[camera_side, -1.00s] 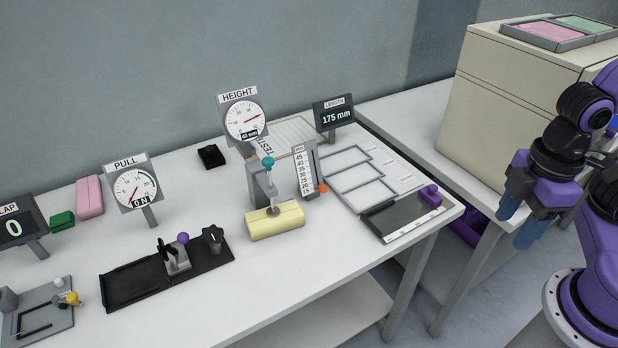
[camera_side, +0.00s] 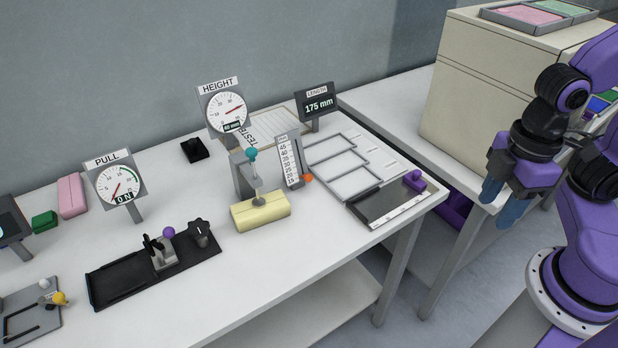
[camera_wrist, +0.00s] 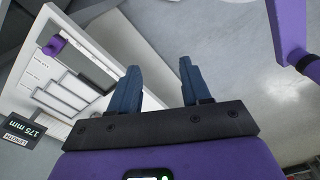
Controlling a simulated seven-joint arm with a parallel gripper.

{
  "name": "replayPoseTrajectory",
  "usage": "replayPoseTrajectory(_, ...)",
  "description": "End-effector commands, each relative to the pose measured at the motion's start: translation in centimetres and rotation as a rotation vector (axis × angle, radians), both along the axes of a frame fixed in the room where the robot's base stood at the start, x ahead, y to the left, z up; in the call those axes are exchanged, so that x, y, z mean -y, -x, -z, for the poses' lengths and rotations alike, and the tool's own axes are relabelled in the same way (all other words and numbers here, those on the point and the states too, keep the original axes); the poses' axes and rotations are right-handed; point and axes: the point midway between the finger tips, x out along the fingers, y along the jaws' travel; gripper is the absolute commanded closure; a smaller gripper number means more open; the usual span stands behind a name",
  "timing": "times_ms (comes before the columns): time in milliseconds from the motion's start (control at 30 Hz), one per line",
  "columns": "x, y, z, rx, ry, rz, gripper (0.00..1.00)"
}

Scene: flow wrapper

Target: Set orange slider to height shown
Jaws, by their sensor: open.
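The orange slider (camera_side: 308,178) is a small knob at the lower right edge of an upright white numbered scale (camera_side: 290,160), near its bottom. Beside the scale, a height gauge with a teal knob (camera_side: 251,153) rests its foot on a yellow block (camera_side: 262,212). The HEIGHT dial (camera_side: 223,108) stands behind, and its small readout looks like 40 mm. My gripper (camera_side: 505,205) is open and empty, off the table's right end, well away from the slider. In the wrist view my blue fingers (camera_wrist: 158,85) are apart over the floor; the slider is not visible there.
The LENGTH display (camera_side: 318,104) reads 175 mm. A sliding caliper tray with a purple block (camera_side: 414,181) lies at the table's right end. The PULL dial (camera_side: 116,188) and a black fixture with a purple knob (camera_side: 168,232) stand left. A beige cabinet (camera_side: 480,85) is behind my arm.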

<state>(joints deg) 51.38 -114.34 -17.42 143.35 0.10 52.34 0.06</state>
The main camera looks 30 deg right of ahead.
Motion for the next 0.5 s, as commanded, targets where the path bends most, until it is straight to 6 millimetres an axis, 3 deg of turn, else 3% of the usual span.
replayPoseTrajectory(133, -1.0, -1.4, -0.1, 0.010, -0.022, 0.071, 0.52)
replayPoseTrajectory(233, -2.7, -4.1, -0.1, 0.027, -0.063, 0.200, 0.52)
replayPoseTrajectory(500, -6.9, -15.6, 0.0, 0.098, -0.230, 0.684, 0.52)
